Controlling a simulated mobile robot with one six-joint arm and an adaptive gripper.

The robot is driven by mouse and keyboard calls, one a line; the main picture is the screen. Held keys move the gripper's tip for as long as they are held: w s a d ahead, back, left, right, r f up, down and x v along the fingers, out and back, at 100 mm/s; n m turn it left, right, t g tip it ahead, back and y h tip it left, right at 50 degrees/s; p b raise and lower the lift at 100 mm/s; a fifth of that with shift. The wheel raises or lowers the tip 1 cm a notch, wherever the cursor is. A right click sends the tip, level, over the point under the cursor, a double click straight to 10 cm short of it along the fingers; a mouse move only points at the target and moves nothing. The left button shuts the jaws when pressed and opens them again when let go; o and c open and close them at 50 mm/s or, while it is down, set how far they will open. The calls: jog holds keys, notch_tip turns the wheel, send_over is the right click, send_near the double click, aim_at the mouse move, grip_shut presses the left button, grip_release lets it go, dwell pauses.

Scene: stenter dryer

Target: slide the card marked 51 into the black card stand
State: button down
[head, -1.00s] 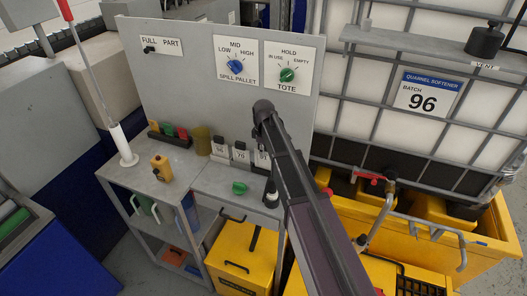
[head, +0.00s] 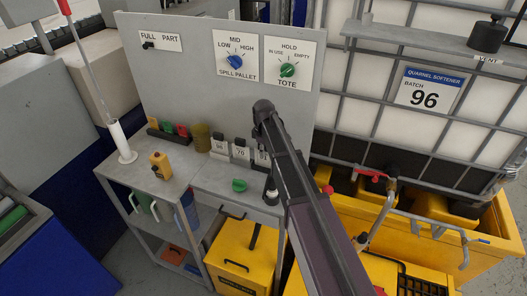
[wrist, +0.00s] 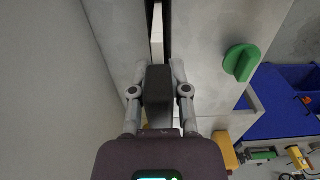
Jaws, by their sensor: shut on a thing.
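My gripper (wrist: 158,76) is shut on a dark block in the wrist view, with one finger on each side of it. The block looks like the dark top piece of a card, but no number shows on it there. Beyond the fingertips is a white strip between dark edges (wrist: 157,40); I cannot tell whether it is the black card stand. In the head view my arm hides the gripper.
A green knob-like piece (head: 239,185) lies on the grey bench, also in the wrist view (wrist: 240,62). A tan cylinder (head: 202,138) and a yellow device (head: 160,165) stand left of the cards. The upright panel (head: 180,85) is close behind. A tote label (head: 428,91) reads 96.

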jog(key=shift+f+b, duration=0.35)
jog(key=shift+f, duration=0.1)
jog(key=c, duration=0.5)
grip_release()
jog(key=shift+r, duration=0.3)
notch_tip(320, 180, up, 9)
jog(key=p, duration=1)
jog(key=shift+a+r, duration=0.1)
jog(key=shift+r, duration=0.1)
jog(key=shift+w, duration=0.1)
jog(key=s+d+f+m+b, duration=0.4)
jog(key=s+d, duration=0.1)
jog(key=s, duration=0.3)
jog(key=s+d+f+m+b, duration=0.4)
jog(key=s+d+m, duration=0.1)
jog(key=s, duration=0.3)
jog(key=s+d+f+m+b, duration=0.3)
jog(key=s+d, duration=0.3)
jog(key=s, duration=0.2)
jog(key=shift+s+d+f+m+b, duration=0.25)
jog(key=shift+f+m+b, duration=0.2)
jog(key=shift+m, duration=0.35)
